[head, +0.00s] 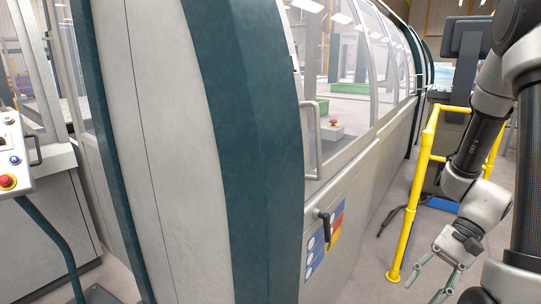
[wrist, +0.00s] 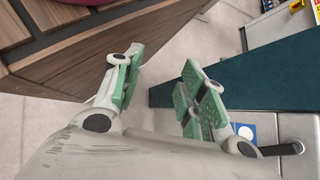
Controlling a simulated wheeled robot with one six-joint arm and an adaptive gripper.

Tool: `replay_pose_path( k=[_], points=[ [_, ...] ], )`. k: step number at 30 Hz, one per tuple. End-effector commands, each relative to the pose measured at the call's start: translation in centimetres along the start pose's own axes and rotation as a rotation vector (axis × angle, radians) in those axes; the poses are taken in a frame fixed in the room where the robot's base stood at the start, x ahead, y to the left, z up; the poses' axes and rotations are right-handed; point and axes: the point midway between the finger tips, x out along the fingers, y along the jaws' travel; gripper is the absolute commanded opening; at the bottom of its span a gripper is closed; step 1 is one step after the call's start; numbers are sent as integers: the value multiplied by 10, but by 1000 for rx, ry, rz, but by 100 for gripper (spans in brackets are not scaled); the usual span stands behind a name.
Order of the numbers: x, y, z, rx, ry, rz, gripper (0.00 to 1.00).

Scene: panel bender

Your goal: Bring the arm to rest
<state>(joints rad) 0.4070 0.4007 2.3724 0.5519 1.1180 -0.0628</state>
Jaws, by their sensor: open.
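My arm comes down the right side of the head view, bent, with my gripper (head: 423,290) hanging low at its end. The gripper points down and to the left over the grey floor. Its green-padded fingers are apart with nothing between them. In the wrist view my gripper (wrist: 163,75) is also open and empty, with grey floor showing between the pads. The fingers appear clear of the things around them, but exact distances cannot be told.
A large white and teal machine enclosure (head: 240,130) fills the middle, with a black door handle (head: 325,227). A yellow guard rail (head: 417,200) stands close behind my arm. A control panel (head: 13,155) is at left. In the wrist view, wood-slatted furniture (wrist: 60,45) is at upper left.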

Motion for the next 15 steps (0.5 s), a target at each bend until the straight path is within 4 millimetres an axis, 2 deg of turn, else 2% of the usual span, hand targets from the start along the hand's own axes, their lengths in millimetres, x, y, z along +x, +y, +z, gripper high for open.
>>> replay_pose_path(
  k=[1,6,11,15],
  points=[
    [-15,4,7,-65,72,63,41],
    [-62,16,25,-266,309,251,41],
    [-106,14,48,-452,535,382,41],
    [-136,8,75,-605,719,452,41]
  ],
)
